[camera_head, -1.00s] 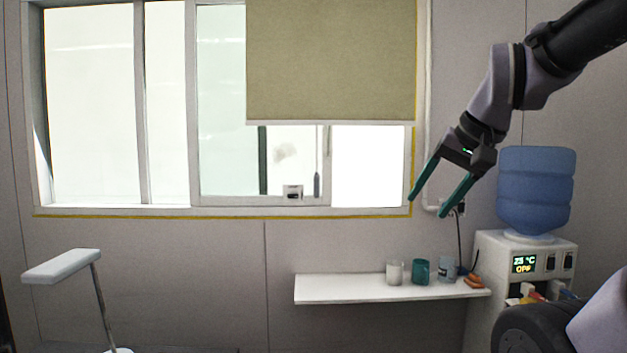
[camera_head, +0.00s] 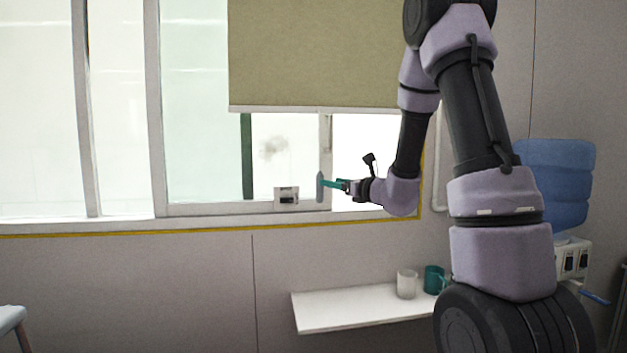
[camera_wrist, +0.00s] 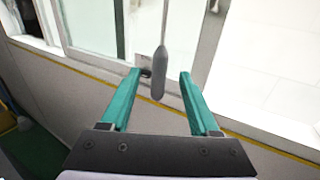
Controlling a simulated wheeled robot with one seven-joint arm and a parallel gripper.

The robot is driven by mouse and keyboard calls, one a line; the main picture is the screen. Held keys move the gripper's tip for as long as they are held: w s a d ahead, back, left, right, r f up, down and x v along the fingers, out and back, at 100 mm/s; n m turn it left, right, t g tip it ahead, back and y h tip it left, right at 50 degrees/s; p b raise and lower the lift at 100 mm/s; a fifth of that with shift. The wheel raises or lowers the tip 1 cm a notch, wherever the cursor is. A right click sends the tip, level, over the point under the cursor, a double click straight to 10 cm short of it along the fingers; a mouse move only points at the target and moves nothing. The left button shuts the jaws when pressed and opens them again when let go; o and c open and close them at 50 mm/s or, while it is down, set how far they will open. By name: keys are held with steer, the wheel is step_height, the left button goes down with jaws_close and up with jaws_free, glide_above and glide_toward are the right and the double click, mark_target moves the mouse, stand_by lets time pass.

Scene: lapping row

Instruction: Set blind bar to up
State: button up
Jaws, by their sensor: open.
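The olive roller blind (camera_head: 315,50) hangs partly down over the right part of the window. Its pale bottom bar (camera_head: 290,109) runs level across the window's upper half. The blind bar is not seen in the wrist view.
A white shelf (camera_head: 350,312) below the window holds a pale cup (camera_head: 406,284) and a teal mug (camera_head: 433,279). A blue water bottle (camera_head: 560,180) on its dispenser stands at the right, partly behind my arm.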

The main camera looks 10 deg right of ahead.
steer(key=x, duration=1)
steer(key=shift+w, duration=0.15)
jaws_close()
stand_by(1.1)
